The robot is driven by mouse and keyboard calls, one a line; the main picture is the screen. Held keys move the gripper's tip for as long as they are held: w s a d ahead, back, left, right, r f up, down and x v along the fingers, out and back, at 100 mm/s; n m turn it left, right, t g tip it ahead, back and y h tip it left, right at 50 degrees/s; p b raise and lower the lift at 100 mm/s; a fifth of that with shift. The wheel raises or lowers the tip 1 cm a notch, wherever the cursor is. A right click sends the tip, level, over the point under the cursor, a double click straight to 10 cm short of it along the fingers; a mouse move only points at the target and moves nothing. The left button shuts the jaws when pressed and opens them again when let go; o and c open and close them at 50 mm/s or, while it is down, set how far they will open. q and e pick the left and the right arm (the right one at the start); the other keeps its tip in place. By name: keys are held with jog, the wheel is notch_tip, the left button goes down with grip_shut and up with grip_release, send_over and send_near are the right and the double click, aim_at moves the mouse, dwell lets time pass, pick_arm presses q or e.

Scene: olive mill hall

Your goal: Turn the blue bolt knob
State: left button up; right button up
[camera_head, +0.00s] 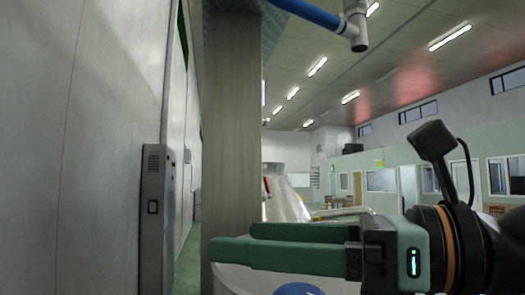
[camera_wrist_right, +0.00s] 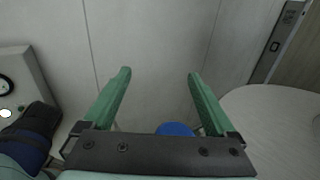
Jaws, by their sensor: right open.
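The rounded top of the blue knob (camera_head: 298,289) shows at the bottom edge of the head view, below my right gripper; most of it is cut off. In the right wrist view the blue knob (camera_wrist_right: 176,129) shows between the finger bases, partly hidden by the dark palm bar. My right gripper (camera_head: 232,241) has green fingers pointing left in the head view. It is open and empty, and its fingertips (camera_wrist_right: 159,73) are apart, with a pale wall beyond them. I cannot tell the gap between knob and gripper. My left gripper is not in view.
A grey column (camera_head: 230,140) stands just beyond the fingers. A pale panelled wall (camera_head: 100,130) with a grey box (camera_head: 155,215) runs along the left. A light rounded surface (camera_wrist_right: 275,125) lies at right in the wrist view. The hall opens out behind.

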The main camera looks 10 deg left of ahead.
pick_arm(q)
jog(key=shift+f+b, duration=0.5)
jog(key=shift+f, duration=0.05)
pick_arm(e)
jog(key=s+d+r, duration=0.1)
jog(key=s+r, duration=0.6)
jog(key=s, duration=0.4)
jog(key=shift+s, duration=0.15)
